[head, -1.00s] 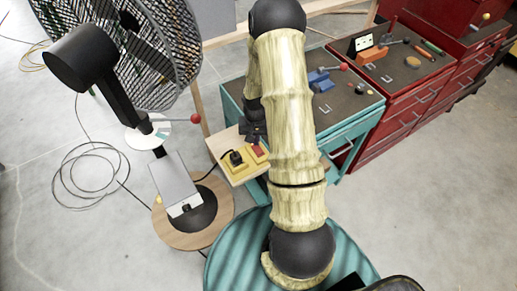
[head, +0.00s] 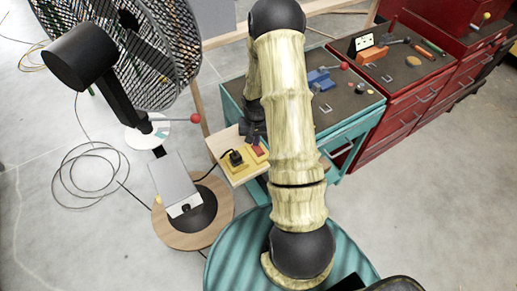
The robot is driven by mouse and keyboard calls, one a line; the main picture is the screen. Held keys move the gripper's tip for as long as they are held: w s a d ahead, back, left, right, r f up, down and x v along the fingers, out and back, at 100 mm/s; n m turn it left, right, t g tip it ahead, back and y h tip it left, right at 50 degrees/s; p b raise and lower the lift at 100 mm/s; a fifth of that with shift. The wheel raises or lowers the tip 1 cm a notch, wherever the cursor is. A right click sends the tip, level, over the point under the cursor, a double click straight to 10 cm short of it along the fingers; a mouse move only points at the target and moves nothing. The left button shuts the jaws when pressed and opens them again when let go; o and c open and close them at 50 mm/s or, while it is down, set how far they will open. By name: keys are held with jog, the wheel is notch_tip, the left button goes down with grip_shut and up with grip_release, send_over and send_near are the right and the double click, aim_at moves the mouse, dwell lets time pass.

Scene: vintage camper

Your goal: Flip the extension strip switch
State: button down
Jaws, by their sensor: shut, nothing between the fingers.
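The yellow extension strip (head: 247,170) lies on a light wooden board that juts out from the teal workbench. A red switch (head: 258,150) sits on the strip's right part. A black plug (head: 236,158) is in its left part. My gripper (head: 255,140) is the dark shape at the board's back edge, just behind and above the red switch. It appears shut and empty, and its fingertips are small and dark here. I cannot tell whether it touches the switch, or which way the switch is tilted. My arm hides the area right of the strip.
A large fan (head: 120,50) stands at the left on a round wooden base (head: 170,236), with a red-knobbed lever (head: 195,118) near the board. The teal workbench (head: 350,122) holds a blue vise (head: 319,80). Red tool cabinets (head: 405,100) stand at the right. Loose cable lies on the floor.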

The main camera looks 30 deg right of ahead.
jog(key=shift+f+b, duration=0.4)
jog(key=shift+f, duration=0.2)
dwell(0.3)
jog(key=shift+r, duration=0.1)
jog(key=shift+r+p, duration=2.55)
jog(key=shift+r, duration=0.9)
jog(key=s+a+r+n+t+b, duration=0.1)
jog(key=s+a+r+n+b, duration=0.1)
jog(key=s+a+r, duration=0.4)
jog(key=s+a+r+n+t+b, duration=0.1)
jog(key=s+a+r+n+b, duration=0.1)
jog(key=s+a+r, duration=0.4)
notch_tip(320, 180, up, 5)
jog(key=shift+s+a+f+n+t, duration=0.2)
jog(key=shift+s+a+n+t, duration=0.1)
jog(key=shift+a+n, duration=0.45)
